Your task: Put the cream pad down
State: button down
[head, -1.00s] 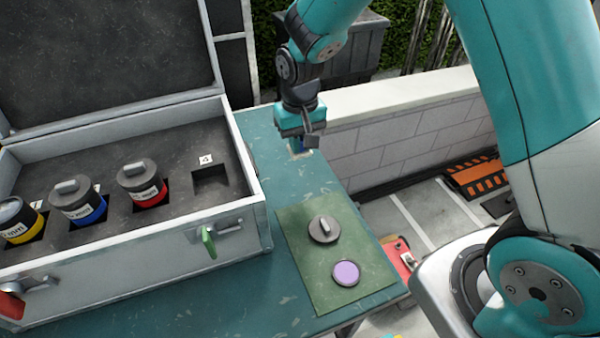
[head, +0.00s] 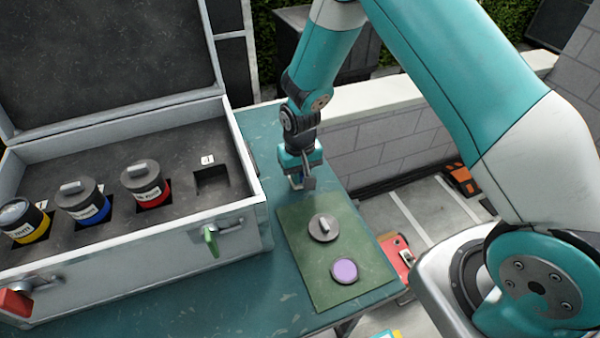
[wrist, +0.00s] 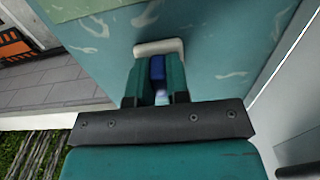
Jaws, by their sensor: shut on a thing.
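My gripper (head: 298,180) points down over the teal table, behind the green mat. In the wrist view my gripper (wrist: 157,92) is shut on a blue part (wrist: 157,67) between its fingers. The cream pad (wrist: 160,46) shows as a pale rounded edge just beyond the fingertips, around that blue part. The fingers hide most of the pad, and in the head view the gripper nearly covers it. I cannot tell whether the pad touches the table.
The green mat (head: 330,293) bears a grey lid (head: 323,228) with a raised handle and a round purple-topped piece (head: 344,270). An open grey case (head: 150,246) with several canisters and one empty slot (head: 211,179) stands at left. The table (head: 285,140) is bare around the gripper.

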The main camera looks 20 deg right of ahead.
jog(key=c, duration=1.1)
grip_release()
jog(key=shift+f, duration=0.1)
notch_tip(320, 180, up, 12)
jog(key=b, duration=0.2)
jog(key=s+a+r+n+y, duration=0.2)
jog(key=s+r, duration=0.6)
jog(key=s, duration=0.4)
jog(key=s+a+r+n+y, duration=0.2)
jog(key=s+r+n, duration=0.3)
jog(key=s+r, duration=0.3)
jog(key=s, duration=0.4)
jog(key=shift+s+a, duration=0.3)
